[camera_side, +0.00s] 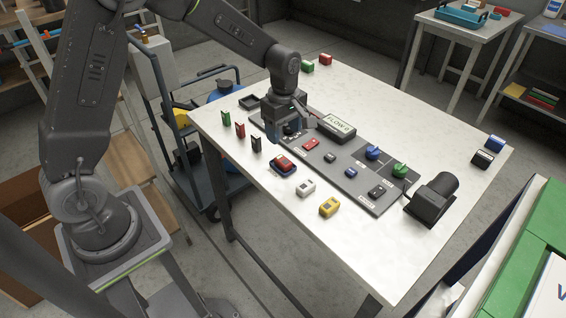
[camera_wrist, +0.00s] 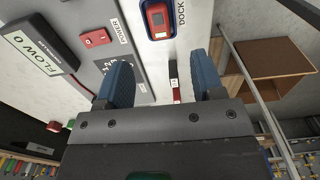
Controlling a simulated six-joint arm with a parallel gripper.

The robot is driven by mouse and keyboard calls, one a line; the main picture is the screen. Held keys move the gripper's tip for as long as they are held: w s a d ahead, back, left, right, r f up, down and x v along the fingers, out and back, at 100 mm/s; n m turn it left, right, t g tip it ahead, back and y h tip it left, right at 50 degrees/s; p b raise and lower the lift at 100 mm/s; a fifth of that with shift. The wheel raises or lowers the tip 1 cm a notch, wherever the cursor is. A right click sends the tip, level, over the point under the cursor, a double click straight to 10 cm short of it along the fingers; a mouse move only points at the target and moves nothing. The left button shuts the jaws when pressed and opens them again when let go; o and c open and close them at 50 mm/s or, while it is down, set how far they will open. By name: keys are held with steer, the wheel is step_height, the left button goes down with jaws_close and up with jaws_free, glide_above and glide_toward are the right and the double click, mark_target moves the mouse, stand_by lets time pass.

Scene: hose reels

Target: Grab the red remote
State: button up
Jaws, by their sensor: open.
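The red remote (camera_side: 284,163) lies on the white table in a blue-rimmed spot near the table's front edge. The wrist view shows the red remote (camera_wrist: 158,19) at the top, inside a dark blue border beside the word DOCK. My gripper (camera_side: 290,130) hangs over the grey panel, behind and apart from the remote. In the wrist view my gripper (camera_wrist: 164,75) has its two blue fingers spread wide with nothing held. The remote lies beyond the fingertips, not between them.
The grey panel (camera_side: 340,172) carries a red power switch (camera_side: 312,143), blue and green knobs and a FLOW display (camera_side: 336,127). Green, red and dark blocks (camera_side: 240,130) stand along the left edge. White and yellow blocks (camera_side: 329,207) lie right of the remote.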

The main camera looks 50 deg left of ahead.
mark_target(284, 161)
step_height(284, 161, down, 10)
steer(key=shift+w+f, duration=0.1)
stand_by(0.4)
steer(key=shift+c, duration=0.2)
steer(key=c, duration=1)
steer(key=shift+c, duration=0.2)
